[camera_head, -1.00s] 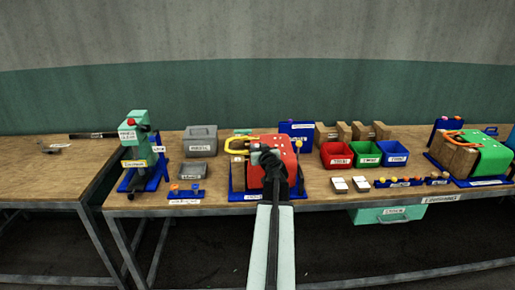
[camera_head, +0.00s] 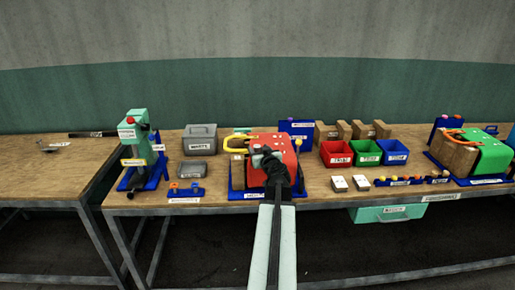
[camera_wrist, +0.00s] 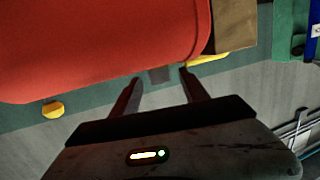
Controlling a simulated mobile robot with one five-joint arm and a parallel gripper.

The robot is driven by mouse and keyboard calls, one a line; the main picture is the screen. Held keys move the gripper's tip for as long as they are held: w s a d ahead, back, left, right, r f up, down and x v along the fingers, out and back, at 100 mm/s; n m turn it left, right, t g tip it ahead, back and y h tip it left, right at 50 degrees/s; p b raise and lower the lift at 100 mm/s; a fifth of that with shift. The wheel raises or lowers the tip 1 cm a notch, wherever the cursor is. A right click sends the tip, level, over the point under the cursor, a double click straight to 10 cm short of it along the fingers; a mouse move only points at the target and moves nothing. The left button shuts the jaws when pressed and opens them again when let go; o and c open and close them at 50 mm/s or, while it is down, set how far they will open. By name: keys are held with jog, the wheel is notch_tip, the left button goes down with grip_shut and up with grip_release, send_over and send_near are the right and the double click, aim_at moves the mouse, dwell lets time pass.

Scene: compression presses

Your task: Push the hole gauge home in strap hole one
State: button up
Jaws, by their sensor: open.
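The red press (camera_head: 283,143) with a yellow handle (camera_head: 236,143) stands on a blue base on the bench. My gripper (camera_wrist: 158,88) is open in the wrist view, with its two fingers apart, close to the press's red body (camera_wrist: 100,40). A small dark grey square patch shows just beyond the fingertips; I cannot tell whether it is a gauge or part of the press. In the head view my wrist covers the press's front, and the fingertips are not clear. I cannot pick out the hole gauge or strap hole one.
A green press (camera_head: 491,155) stands at the right and a teal machine (camera_head: 135,135) at the left. Red (camera_head: 336,160), green (camera_head: 366,159) and blue (camera_head: 395,158) bins sit right of the red press. Two small blocks lie in front of them. A grey case (camera_head: 200,133) stands left.

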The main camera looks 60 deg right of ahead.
jog(key=v, duration=0.5)
jog(key=shift+s+a+p, duration=0.1)
jog(key=shift+s+p, duration=0.05)
jog(key=shift+p, duration=0.15)
